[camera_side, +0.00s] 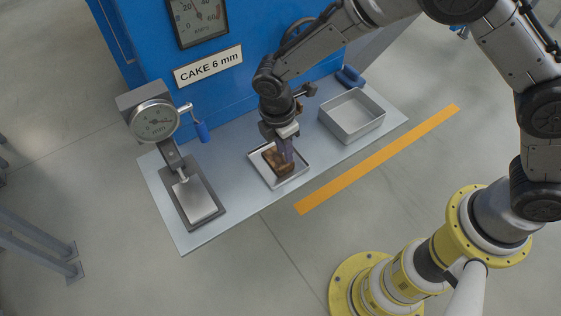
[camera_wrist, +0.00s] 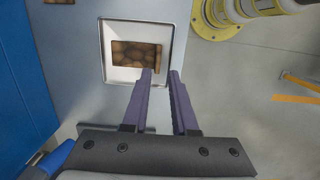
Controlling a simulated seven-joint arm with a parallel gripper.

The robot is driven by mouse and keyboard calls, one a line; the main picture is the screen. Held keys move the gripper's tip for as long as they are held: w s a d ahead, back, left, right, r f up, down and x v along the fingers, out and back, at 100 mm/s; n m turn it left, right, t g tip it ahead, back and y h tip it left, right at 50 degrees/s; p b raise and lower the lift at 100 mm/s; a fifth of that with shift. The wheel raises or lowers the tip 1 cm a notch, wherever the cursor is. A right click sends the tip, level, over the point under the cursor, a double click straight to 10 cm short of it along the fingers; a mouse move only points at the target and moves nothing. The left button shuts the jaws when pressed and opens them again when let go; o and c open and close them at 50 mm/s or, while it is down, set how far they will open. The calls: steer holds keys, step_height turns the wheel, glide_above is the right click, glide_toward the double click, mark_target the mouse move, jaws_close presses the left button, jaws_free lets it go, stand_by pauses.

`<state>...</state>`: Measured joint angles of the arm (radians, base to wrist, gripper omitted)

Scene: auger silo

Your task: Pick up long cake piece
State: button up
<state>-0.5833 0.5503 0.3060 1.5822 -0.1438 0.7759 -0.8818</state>
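A brown, lumpy cake piece (camera_side: 277,163) lies in a shallow square tray (camera_side: 262,175) on the bench. In the wrist view the cake piece (camera_wrist: 137,54) is a dark brown oblong inside the pale tray (camera_wrist: 122,75). My gripper (camera_side: 286,152) is over the tray, pointing down at the cake. In the wrist view the two purple fingers of my gripper (camera_wrist: 161,73) are apart with nothing between them. The left fingertip overlaps the lower right part of the cake in the picture. I cannot tell whether it touches.
A dial gauge (camera_side: 155,121) with a blue handle stands over a flat plate (camera_side: 195,200) at the left. An empty grey bin (camera_side: 352,127) stands at the right. The blue machine (camera_side: 135,50) rises behind the bench (camera_side: 232,213). An orange stripe (camera_side: 378,160) marks the floor in front.

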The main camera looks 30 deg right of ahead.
mark_target(286, 165)
steer(key=shift+w+d+f, duration=0.1)
steer(key=shift+d+f, duration=0.1)
steer(key=shift+f, duration=1.55)
steer(key=shift+w+d+f, duration=0.1)
steer(key=shift+d+f, duration=0.05)
steer(key=shift+f, duration=1.6)
jaws_close()
